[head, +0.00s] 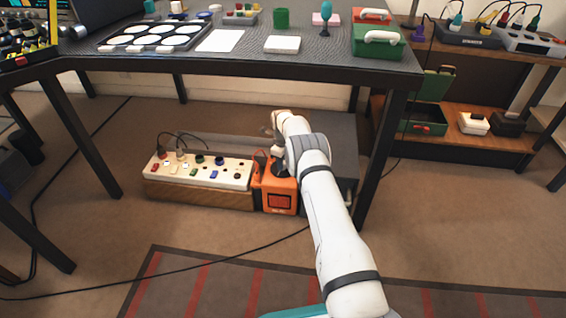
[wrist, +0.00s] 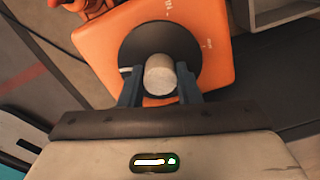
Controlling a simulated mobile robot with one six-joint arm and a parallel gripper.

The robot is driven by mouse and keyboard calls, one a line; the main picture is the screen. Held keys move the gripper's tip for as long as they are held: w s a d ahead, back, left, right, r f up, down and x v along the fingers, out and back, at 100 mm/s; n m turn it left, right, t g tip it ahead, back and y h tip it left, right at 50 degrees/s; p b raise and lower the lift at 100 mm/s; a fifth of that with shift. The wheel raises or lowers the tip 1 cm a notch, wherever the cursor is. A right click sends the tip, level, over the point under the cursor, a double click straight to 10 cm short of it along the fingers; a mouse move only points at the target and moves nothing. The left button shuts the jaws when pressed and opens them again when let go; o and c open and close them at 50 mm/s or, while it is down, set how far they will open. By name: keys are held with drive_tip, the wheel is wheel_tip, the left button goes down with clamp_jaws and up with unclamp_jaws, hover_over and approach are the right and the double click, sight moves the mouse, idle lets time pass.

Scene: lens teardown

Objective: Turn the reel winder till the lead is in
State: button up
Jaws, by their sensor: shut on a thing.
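The reel winder is an orange box (head: 278,196) on the floor under the table, at the right end of the power strip. In the wrist view the orange housing (wrist: 215,55) carries a black disc (wrist: 140,42) with a pale round knob (wrist: 159,74). My gripper (wrist: 160,88) is shut on this knob, one finger on each side. In the head view my arm reaches down to the winder and hides much of its top. A thin black lead (head: 215,262) lies across the floor and rug; I cannot tell whether it joins the winder.
A white power strip (head: 225,172) with several sockets and plugs stands on a wooden block left of the winder. A dark box (head: 345,150) is close on the right. The table top (head: 330,58) is above, with a leg (head: 385,150) at the right. The front floor is open.

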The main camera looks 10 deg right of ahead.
drive_tip(key=shift+s+f+m, duration=0.15)
drive_tip(key=shift+s+m, duration=0.05)
drive_tip(key=shift+m, duration=0.4)
drive_tip(key=o, duration=1)
drive_tip(key=shift+w, duration=0.1)
wheel_tip(320, 180, up, 8)
drive_tip(key=p, duration=0.3)
drive_tip(key=shift+p, duration=0.3)
